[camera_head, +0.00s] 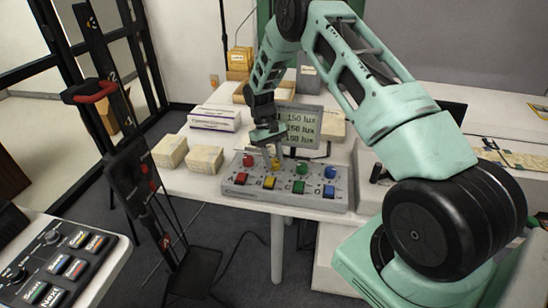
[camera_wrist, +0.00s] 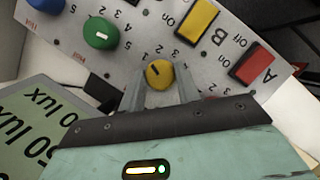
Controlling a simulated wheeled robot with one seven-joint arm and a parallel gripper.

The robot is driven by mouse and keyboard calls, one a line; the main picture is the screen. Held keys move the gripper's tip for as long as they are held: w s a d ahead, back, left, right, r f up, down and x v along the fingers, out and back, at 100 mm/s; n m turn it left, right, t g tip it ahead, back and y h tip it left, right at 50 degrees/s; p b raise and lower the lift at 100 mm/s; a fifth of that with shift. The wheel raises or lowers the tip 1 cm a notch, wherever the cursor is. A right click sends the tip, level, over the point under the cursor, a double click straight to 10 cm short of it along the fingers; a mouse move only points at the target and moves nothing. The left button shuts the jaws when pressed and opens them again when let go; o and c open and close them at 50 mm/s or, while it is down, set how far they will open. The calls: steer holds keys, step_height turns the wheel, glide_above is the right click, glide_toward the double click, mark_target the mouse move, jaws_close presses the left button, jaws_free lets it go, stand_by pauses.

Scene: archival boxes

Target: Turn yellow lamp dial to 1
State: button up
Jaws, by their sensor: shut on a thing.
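The grey lamp control panel (camera_head: 240,190) lies on the white table, with a row of coloured dials behind a row of coloured switches. The yellow dial (camera_head: 276,163) is second from the left in the head view. My gripper (camera_head: 271,156) points down onto it. In the wrist view the yellow dial (camera_wrist: 159,74) sits between my two fingers, which are shut on its sides. Small numbers are printed around the dial.
A display (camera_head: 298,126) behind the panel shows three lines reading 150 lux. The red dial (camera_head: 248,160) and green dial (camera_head: 301,170) flank the yellow one. Cream boxes (camera_head: 205,159) stand left of the panel. A button console (camera_head: 62,262) is at the lower left.

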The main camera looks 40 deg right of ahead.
steer(key=shift+n+h, duration=0.4)
steer(key=shift+n, duration=0.7)
steer(key=o, duration=1)
steer(key=shift+c, duration=0.2)
steer(key=b+v, duration=0.2)
steer(key=v, duration=1.5)
steer(key=shift+r, duration=0.2)
